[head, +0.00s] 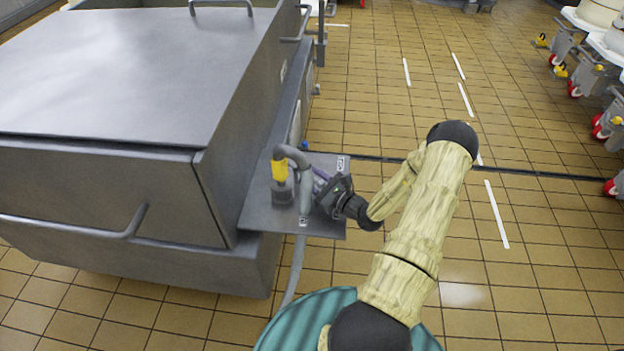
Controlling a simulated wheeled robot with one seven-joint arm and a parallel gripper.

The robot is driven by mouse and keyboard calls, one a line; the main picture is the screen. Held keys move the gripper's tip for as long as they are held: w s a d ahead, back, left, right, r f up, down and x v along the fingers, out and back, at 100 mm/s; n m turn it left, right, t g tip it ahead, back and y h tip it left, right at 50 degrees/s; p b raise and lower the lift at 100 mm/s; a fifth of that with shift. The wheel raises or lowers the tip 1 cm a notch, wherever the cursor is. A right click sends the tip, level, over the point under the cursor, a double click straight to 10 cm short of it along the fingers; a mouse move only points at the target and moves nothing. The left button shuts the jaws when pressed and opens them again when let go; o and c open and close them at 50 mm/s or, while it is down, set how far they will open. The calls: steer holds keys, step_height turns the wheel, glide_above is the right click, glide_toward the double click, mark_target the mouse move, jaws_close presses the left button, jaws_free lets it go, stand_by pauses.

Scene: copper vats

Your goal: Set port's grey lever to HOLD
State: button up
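A grey metal shelf (262,212) juts from the side of a large steel vat. On it stands a fitting with a yellow collar (279,170) and a thick grey bent pipe (303,180) arching over to the right. I cannot single out the grey lever or read a HOLD mark at this size. A small white label (341,164) with dark print sits at the shelf's back right corner. My gripper (322,190) is at the shelf, just right of the bent pipe, by a small purplish part. Its fingers are dark and partly hidden, so contact and opening are unclear.
The steel vat (120,60) with handles fills the left. A grey hose (294,272) hangs below the shelf. A dark floor channel crosses the tiles behind. Wheeled racks with red casters (601,126) stand far right. Tiled floor (540,230) right of my arm is free.

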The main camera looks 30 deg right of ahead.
steer(key=shift+w, duration=0.1)
jaws_close()
